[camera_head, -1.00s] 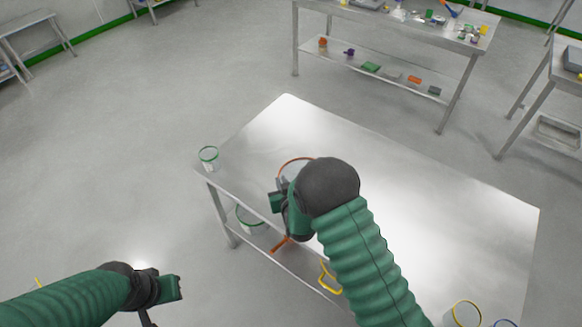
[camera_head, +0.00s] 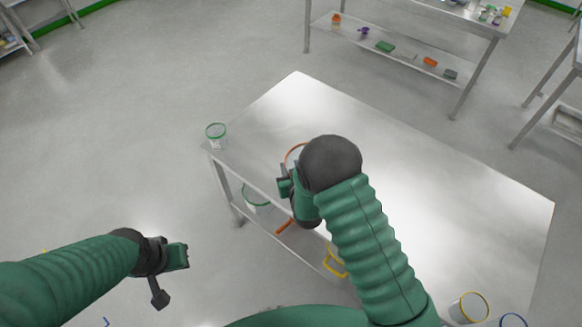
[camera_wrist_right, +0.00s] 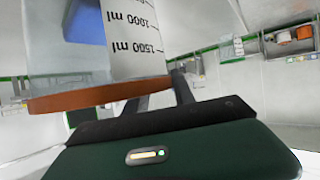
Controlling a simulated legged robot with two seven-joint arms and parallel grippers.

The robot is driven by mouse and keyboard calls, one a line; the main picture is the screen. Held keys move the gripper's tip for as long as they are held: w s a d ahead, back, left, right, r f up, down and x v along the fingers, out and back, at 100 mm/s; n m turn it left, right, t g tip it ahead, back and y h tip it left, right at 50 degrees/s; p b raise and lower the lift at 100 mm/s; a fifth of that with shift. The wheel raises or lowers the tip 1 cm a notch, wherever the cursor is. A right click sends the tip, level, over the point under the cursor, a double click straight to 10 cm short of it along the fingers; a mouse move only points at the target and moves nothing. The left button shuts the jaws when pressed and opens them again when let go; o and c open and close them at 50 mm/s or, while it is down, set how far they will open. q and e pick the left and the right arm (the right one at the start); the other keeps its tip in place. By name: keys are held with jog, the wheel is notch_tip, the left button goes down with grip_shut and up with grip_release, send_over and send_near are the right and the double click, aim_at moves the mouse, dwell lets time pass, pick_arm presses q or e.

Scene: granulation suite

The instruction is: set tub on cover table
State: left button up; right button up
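The clear tub with an orange rim (camera_wrist_right: 100,95) and printed ml marks fills the upper left of the right wrist view. Only part of its orange rim (camera_head: 293,151) shows in the head view, as my right arm hides the rest. My right gripper (camera_head: 285,187) is at the tub's near side, its dark fingers at the rim, and appears shut on it. The steel table (camera_head: 440,190) lies under the tub. I cannot tell whether the tub touches the top. My left gripper (camera_head: 174,270) hangs clear of the table at lower left; its fingers are unclear.
A green-rimmed tub (camera_head: 216,137) stands at the table's left corner. A yellow-rimmed tub (camera_head: 470,307) and a blue-rimmed one (camera_head: 512,321) show at the near right. Another green-rimmed tub (camera_head: 257,201) is on the lower shelf. The middle right of the tabletop is bare.

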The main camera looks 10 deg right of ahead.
jog(key=shift+s+a, duration=0.1)
jog(key=shift+a, duration=0.3)
jog(key=s+d+r+g, duration=0.2)
jog(key=s+r+g, duration=0.1)
jog(key=s, duration=0.6)
jog(key=s+d+r+g, duration=0.2)
jog(key=s+r+g, duration=0.1)
jog(key=s, duration=0.6)
jog(key=s+d+r+g, duration=0.1)
jog(key=s+r+g, duration=0.2)
jog(key=s, duration=0.6)
jog(key=shift+d+r+g, duration=0.15)
jog(key=shift+d+g, duration=0.25)
jog(key=shift+g, duration=0.4)
jog(key=shift+s+a, duration=0.1)
